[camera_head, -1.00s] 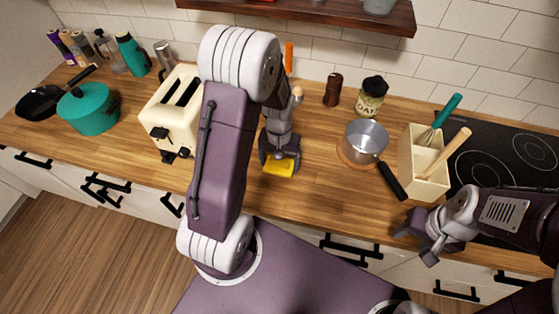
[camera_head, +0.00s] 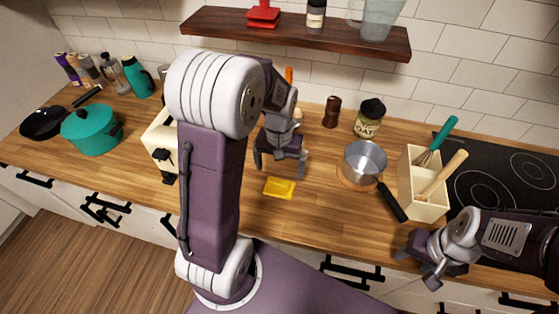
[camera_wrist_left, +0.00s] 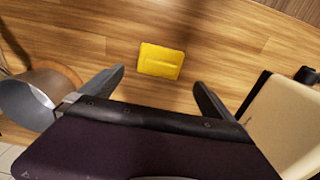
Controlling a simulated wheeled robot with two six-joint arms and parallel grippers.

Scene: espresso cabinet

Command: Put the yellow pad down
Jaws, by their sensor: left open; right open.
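The yellow pad (camera_head: 279,188) lies flat on the wooden counter, near its front edge, between the toaster and the saucepan. It also shows in the left wrist view (camera_wrist_left: 161,61), lying beyond and between the spread fingers. My left gripper (camera_head: 279,172) is open and empty, above and behind the pad and apart from it. In the left wrist view its two fingers (camera_wrist_left: 158,82) are wide apart with nothing between them. My right gripper (camera_head: 418,272) is open and empty at the counter's front edge, below the utensil box.
A cream toaster (camera_head: 160,134), partly hidden by my left arm, stands left of the pad. A saucepan (camera_head: 364,160) and a utensil box (camera_head: 416,194) stand to the right. A wooden shelf (camera_head: 300,35) hangs above. Counter around the pad is clear.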

